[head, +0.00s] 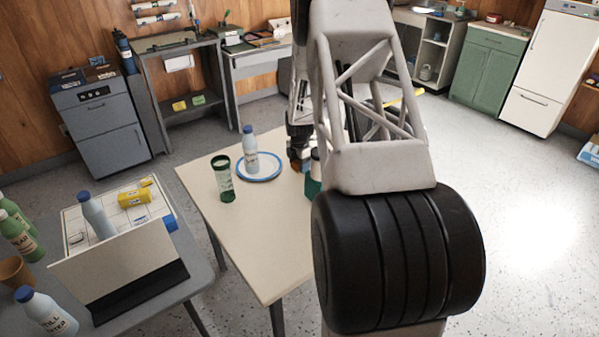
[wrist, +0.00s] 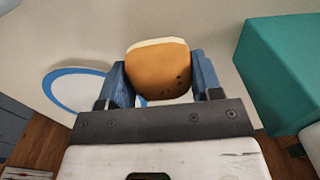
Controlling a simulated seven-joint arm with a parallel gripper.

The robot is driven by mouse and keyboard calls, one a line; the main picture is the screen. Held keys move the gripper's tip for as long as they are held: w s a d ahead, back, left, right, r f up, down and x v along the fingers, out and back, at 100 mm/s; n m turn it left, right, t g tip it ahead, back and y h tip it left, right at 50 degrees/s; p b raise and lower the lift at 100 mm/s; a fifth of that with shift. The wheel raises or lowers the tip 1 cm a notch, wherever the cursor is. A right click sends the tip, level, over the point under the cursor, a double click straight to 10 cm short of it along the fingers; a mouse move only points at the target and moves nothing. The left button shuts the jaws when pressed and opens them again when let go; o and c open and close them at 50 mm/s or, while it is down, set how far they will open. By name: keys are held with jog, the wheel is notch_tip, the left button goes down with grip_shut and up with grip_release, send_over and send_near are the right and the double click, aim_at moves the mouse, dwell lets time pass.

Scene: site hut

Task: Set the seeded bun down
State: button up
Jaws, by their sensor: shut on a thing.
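The bun (wrist: 160,70) is golden brown with a few dark specks and a pale side. In the wrist view it sits between the two blue fingers of my gripper (wrist: 162,82), which is shut on it. In the head view my gripper (head: 299,155) is over the far part of the cream table (head: 235,225), just right of the plate, with a bit of orange-brown bun (head: 296,165) showing. My arm hides much of this area. I cannot tell whether the bun touches the table.
A blue-rimmed white plate (head: 262,177) holds a blue-capped bottle (head: 250,152). A dark green tumbler (head: 223,180) stands left of it. A teal box-like thing (wrist: 282,75) is close on my gripper's right in the wrist view. The table's near part is clear.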

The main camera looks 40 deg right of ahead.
aim_at(300, 177)
jog(key=shift+f, duration=1.85)
jog(key=shift+f, duration=0.15)
jog(key=o, duration=0.9)
notch_tip(300, 177, up, 12)
jog(key=shift+r, duration=0.15)
